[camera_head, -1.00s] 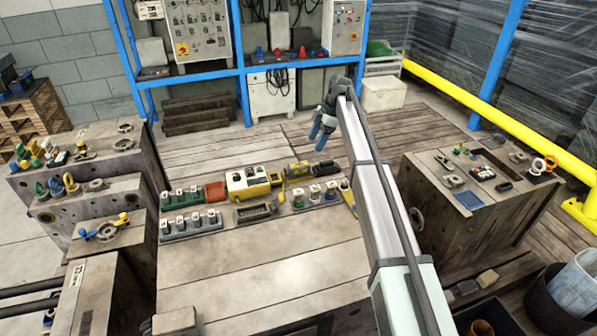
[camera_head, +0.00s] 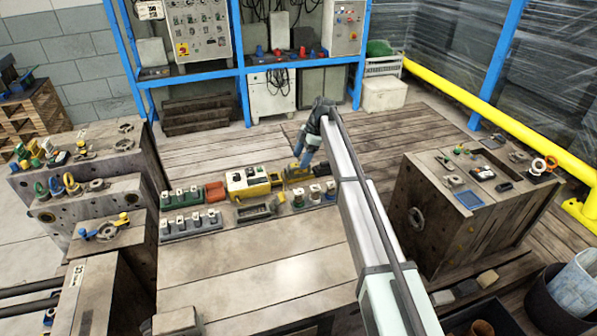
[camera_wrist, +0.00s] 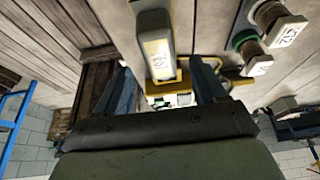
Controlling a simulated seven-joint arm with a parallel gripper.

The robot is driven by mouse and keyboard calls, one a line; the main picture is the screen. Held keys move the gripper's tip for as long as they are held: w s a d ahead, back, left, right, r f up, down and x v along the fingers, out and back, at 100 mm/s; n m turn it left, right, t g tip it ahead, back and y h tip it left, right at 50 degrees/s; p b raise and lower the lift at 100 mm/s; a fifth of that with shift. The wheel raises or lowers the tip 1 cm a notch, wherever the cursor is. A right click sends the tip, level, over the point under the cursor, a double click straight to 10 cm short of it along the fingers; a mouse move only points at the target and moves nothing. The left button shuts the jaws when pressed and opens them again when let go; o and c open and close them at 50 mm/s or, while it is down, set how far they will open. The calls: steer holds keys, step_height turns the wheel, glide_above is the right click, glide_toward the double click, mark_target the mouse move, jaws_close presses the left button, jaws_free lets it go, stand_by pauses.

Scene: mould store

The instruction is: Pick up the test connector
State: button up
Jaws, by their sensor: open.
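My gripper (camera_head: 303,168) is over the back edge of the row of parts on the wooden bench (camera_head: 270,275). Its blue fingers are open. In the wrist view a grey block with a white label (camera_wrist: 158,55), on a yellow base, lies ahead, between the finger lines in the picture. I cannot tell whether it is the test connector, or whether the fingers touch it. Two white-capped, numbered plugs (camera_wrist: 282,30) are to its right. In the head view, my gripper partly hides a yellow and black item (camera_head: 295,172).
Grey racks of white-topped plugs (camera_head: 187,226), a red bin (camera_head: 215,192), a yellow case (camera_head: 248,182) and a dark tray (camera_head: 256,211) stand on the bench. A wooden block with small parts (camera_head: 470,175) is at right.

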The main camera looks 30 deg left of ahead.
mark_target(298, 164)
steer(key=x, duration=0.5)
steer(key=shift+w+d, duration=0.15)
steer(key=shift+d, duration=0.05)
steer(key=shift+c, duration=0.2)
steer(key=c, duration=1.2)
